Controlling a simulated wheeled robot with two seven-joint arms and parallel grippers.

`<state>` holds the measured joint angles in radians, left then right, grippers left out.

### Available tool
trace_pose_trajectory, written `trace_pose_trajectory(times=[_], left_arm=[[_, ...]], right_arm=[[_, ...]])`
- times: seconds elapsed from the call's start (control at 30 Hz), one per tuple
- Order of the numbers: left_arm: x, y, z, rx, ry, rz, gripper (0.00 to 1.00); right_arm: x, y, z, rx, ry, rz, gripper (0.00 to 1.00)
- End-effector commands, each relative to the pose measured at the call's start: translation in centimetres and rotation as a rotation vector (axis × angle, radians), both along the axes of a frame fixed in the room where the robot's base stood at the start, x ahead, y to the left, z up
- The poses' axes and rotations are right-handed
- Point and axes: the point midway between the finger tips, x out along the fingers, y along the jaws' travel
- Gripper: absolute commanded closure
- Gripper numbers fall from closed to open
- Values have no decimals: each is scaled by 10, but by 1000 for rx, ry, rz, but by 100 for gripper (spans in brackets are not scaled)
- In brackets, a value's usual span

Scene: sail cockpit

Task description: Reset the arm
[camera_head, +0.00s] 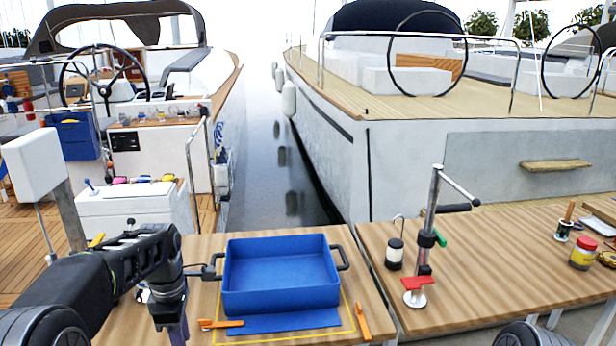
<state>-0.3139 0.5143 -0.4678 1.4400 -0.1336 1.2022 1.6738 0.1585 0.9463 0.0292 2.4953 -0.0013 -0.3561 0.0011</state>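My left arm (75,285) comes in from the left, bent, its wrist over the left part of the wooden table. My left gripper (178,332) points down at the bottom edge of the view, left of the blue tray (280,300). Its fingertips are cut off or too small to read, so I cannot tell if it is open or shut. No held object shows. A rounded dark part of mine shows at the bottom right, but my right gripper is not in view.
The empty tray has black handles (341,257) and sits within a yellow outline. Orange-handled tools (362,322) lie near it. A metal post (430,225) with a red-topped base, a black-and-white canister (395,254) and a jar (582,254) stand on the right table. Boats lie behind.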

Motion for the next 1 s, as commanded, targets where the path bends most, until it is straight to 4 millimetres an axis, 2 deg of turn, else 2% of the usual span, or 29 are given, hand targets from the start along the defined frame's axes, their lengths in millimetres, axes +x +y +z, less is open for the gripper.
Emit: trace_pose_trajectory(times=[0.07,0.37,0.57,0.67,0.77,0.87,0.9,1.0], left_arm=[[0,-1,-3,0,2,-6,72],[-4,-16,-57,-26,-2,-176,72],[-16,-34,-112,-58,-10,-351,72],[-29,-47,-148,-82,-21,-472,72],[-51,-64,-192,-113,-35,-617,72],[-89,-90,-243,-159,-65,-809,72],[-111,-103,-264,-180,-83,-901,72],[-169,-136,-304,-225,-150,-1127,72]], right_arm=[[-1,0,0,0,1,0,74],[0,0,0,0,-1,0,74],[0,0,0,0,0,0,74],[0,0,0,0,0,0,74],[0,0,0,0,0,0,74],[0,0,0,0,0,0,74],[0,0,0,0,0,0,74],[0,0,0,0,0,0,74]])
